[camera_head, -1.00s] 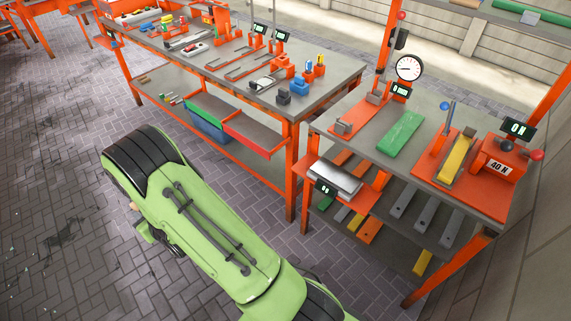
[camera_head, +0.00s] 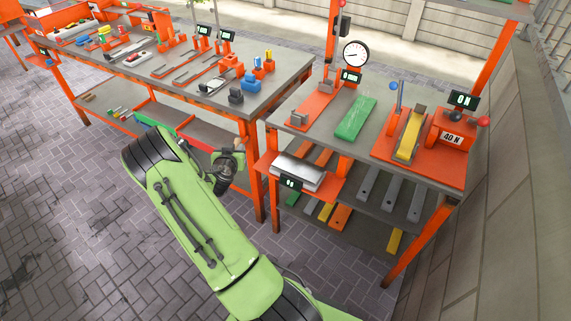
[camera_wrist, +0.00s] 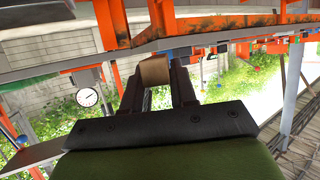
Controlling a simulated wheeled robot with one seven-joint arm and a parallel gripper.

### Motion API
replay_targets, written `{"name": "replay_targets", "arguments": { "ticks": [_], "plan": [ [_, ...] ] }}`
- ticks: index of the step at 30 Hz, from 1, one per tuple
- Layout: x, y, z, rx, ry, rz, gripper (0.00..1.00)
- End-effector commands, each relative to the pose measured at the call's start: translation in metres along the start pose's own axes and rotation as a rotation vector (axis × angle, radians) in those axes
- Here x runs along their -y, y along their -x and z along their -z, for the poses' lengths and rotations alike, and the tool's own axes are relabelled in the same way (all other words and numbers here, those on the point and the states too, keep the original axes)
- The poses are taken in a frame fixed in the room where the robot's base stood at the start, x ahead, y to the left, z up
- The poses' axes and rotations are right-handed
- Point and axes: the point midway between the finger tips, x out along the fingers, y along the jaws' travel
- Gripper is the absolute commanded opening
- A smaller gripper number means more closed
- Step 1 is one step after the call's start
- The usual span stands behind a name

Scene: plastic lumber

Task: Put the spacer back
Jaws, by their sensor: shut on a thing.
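My gripper (camera_wrist: 158,88) shows in the wrist view with its two dark fingers on either side of a plain brown block (camera_wrist: 154,70). It is shut on this block, which sticks out at the fingertips. I cannot tell for certain that the block is the spacer. In the head view my dark wrist shows beside my green arm, in front of the long bench's lower shelf.
The right bench (camera_head: 320,137) bears a green plank (camera_head: 356,117), a yellow bar (camera_head: 408,136) in an orange press marked 40 N, and a dial gauge (camera_head: 355,53). Planks lie on its lower shelf. The long bench (camera_head: 175,82) holds several fixtures. Paved floor is free at left.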

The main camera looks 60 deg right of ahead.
Motion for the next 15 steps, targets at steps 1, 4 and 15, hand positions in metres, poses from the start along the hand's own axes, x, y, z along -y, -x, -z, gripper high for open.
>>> {"name": "replay_targets", "arguments": {
  "ticks": [1, 4, 15],
  "plan": [
    [-0.031, -0.012, 0.006, -0.004, -0.033, -0.082, 0.0],
    [-0.085, -0.027, 0.017, -0.003, -0.097, -0.232, 0.0],
    [-0.164, -0.044, 0.007, 0.005, -0.181, -0.449, 0.0]
  ]
}}
